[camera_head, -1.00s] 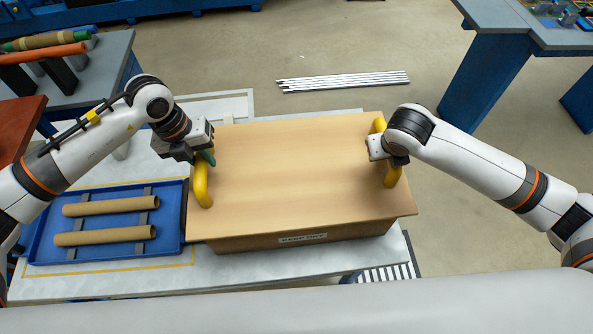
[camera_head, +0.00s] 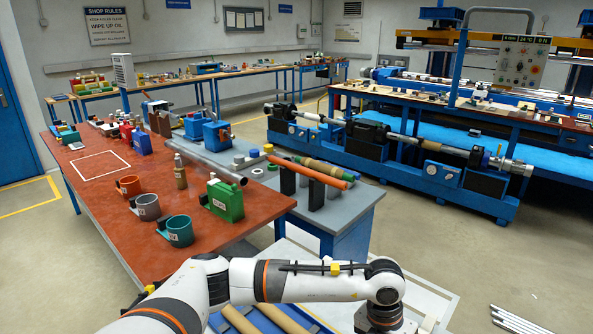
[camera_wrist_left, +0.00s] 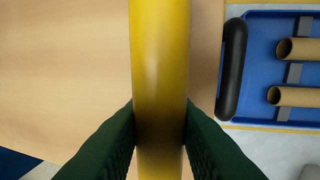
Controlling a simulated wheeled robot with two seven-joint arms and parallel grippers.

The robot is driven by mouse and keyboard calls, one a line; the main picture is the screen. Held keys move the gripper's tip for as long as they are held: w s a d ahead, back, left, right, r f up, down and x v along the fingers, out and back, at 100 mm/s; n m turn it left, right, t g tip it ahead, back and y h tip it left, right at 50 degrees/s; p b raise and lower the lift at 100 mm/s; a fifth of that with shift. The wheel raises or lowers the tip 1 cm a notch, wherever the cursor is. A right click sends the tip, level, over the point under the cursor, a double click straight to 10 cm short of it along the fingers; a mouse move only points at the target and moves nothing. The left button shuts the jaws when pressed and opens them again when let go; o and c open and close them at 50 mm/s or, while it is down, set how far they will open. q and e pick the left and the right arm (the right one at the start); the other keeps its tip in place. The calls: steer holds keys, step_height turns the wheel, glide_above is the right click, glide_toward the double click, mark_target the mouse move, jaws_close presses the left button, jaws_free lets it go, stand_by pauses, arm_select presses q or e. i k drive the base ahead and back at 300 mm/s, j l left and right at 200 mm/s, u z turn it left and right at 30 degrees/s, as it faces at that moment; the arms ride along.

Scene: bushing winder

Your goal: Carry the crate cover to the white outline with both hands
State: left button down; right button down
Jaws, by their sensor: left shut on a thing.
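In the left wrist view, my left gripper (camera_wrist_left: 160,135) is shut on the yellow handle (camera_wrist_left: 160,60) of the crate cover. The pale wood top of the cover (camera_wrist_left: 65,75) fills the left of that view. In the head view, the white outline (camera_head: 100,164) is a square on the far left part of the red bench top, and the space inside it looks bare. My left arm crosses the bottom of the head view, with its gripper below the picture. The cover is out of the head view, and my right gripper shows in neither current view.
The red bench (camera_head: 140,222) carries several cups, a green box (camera_head: 226,201) and a bottle (camera_head: 180,172) nearer than the outline. A grey table (camera_head: 345,212) with tubes on a rack adjoins it. A blue tray (camera_wrist_left: 258,60) with cardboard tubes lies beside the cover.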

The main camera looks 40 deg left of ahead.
mark_target(99, 164)
steer(key=k+j+u, duration=0.15)
steer(key=j+u, duration=0.45)
steer(key=u, duration=0.25)
steer(key=j+u, duration=0.15)
steer(key=u, duration=0.25)
steer(key=j+u, duration=0.2)
steer(key=u, duration=0.25)
steer(key=i+j+u, duration=0.1)
steer(key=u, duration=0.3)
steer(key=j+u, duration=0.2)
steer(key=u, duration=0.25)
steer(key=i+j+u, duration=0.1)
steer(key=u, duration=0.3)
steer(key=i+u, duration=0.4)
steer(key=i+z, duration=0.2)
steer(key=i, duration=0.6)
steer(key=i+z, duration=0.1)
steer(key=i, duration=2.35)
steer(key=i+z, duration=0.1)
steer(key=i, duration=0.45)
steer(key=i+j+z, duration=0.1)
steer(key=i, duration=0.5)
steer(key=j, duration=0.1)
